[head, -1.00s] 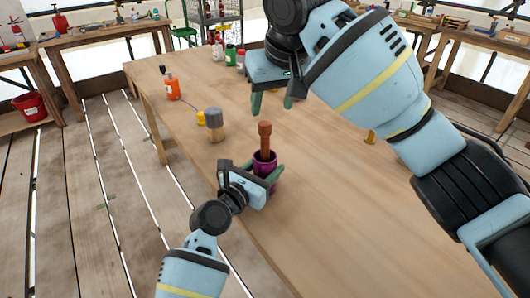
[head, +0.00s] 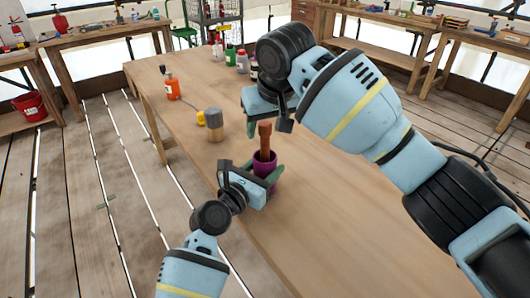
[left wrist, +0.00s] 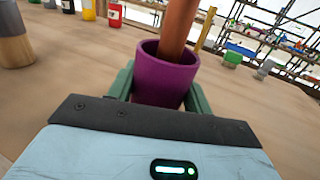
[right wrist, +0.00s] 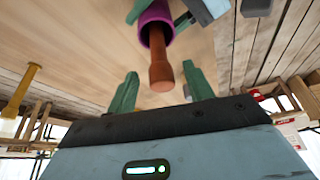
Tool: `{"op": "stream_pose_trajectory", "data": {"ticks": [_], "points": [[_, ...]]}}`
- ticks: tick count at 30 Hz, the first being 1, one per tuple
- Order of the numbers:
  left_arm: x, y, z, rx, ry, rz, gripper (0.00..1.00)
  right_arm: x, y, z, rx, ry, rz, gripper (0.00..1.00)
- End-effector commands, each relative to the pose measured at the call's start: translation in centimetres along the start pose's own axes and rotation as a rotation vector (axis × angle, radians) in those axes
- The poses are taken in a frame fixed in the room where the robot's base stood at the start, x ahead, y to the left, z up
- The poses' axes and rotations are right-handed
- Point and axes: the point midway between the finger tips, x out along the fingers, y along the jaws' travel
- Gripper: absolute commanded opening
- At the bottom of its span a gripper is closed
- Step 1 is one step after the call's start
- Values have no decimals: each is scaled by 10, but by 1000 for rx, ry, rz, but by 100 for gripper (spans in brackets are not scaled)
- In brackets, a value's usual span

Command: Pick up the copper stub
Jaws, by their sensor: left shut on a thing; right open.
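The copper stub (head: 265,143) is a reddish-brown rod with a thicker top end. It stands upright in a purple cup (head: 263,168), its lower part hidden inside. My left gripper (head: 264,175) is shut around the cup at the table's near edge; the left wrist view shows the cup (left wrist: 163,82) between green fingers, with the stub (left wrist: 177,25) rising from it. My right gripper (head: 267,125) is open above the cup, at the stub's top. In the right wrist view the stub's thick end (right wrist: 161,78) shows between the spread fingers, with no visible contact.
An orange bottle (head: 172,88) and several small bottles (head: 230,54) stand farther back. The wooden table (head: 330,225) is clear at the front right.

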Motion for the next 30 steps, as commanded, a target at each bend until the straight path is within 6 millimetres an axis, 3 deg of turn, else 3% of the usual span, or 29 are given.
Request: {"op": "stream_pose_trajectory", "data": {"ticks": [8,17,30], "points": [[0,0,0,0,0,0,25,37,-1,1,1,-3,1,52],[0,0,0,0,0,0,25,42,-2,1,0,-1,0,52],[0,0,0,0,0,0,25,41,-2,0,0,0,0,0]]}}
